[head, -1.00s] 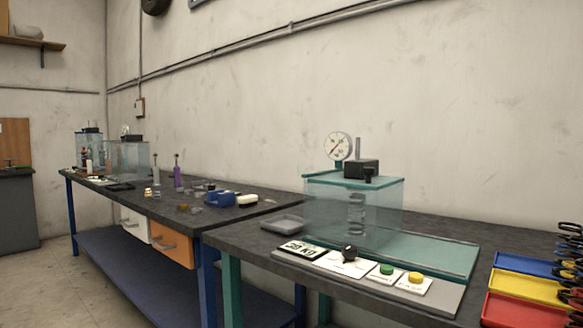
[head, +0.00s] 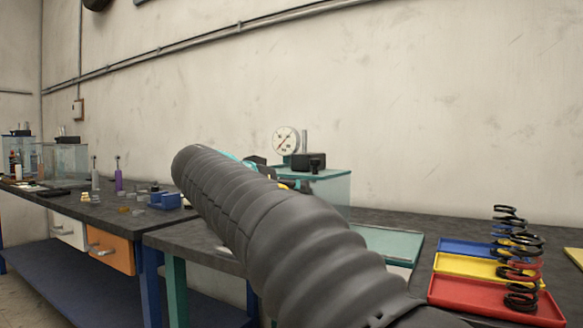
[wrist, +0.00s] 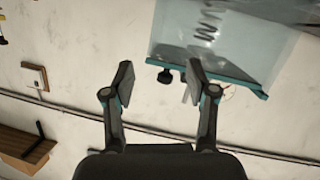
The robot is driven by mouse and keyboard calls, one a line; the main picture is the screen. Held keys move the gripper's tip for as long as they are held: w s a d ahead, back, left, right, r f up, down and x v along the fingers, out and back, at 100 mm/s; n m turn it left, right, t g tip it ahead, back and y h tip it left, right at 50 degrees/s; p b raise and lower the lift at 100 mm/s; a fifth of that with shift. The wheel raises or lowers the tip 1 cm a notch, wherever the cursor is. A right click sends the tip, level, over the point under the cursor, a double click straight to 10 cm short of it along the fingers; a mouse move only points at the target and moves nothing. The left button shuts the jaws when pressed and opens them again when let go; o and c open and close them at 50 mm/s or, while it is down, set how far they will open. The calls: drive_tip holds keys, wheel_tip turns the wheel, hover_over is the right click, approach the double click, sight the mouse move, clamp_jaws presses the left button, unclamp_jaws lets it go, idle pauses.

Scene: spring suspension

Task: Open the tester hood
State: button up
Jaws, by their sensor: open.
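The tester hood (head: 333,187) is a clear box with a teal top edge, on the dark bench in the head view. My dark arm hides its front and lower part. In the wrist view, which is upside down, the hood (wrist: 260,45) fills the upper right, with a coil spring (wrist: 208,20) seen through it. A black knob (wrist: 165,77) by its teal edge appears between my fingertips in the picture; I cannot tell the depth. My gripper (wrist: 160,78) is open and empty, with a wide gap. In the head view it is mostly hidden behind my arm.
A round dial gauge (head: 286,140) and a black block (head: 300,160) stand above the hood. Red (head: 490,300), yellow (head: 480,269) and blue (head: 465,248) trays with coil springs (head: 522,270) lie at the right. Another bench (head: 70,207) with small items stands at the left.

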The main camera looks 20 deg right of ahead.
drive_tip(key=w+a+r+m+h, duration=0.2)
drive_tip(key=w+r+m+h, duration=0.15)
drive_tip(key=r, duration=0.25)
drive_tip(key=shift+m, duration=0.25)
drive_tip(key=x, duration=0.4)
drive_tip(key=p+x, duration=0.1)
drive_tip(key=x, duration=0.8)
drive_tip(key=shift+d+f+p, duration=0.3)
drive_tip(key=shift+d, duration=0.1)
drive_tip(key=shift+c, duration=0.2)
clamp_jaws()
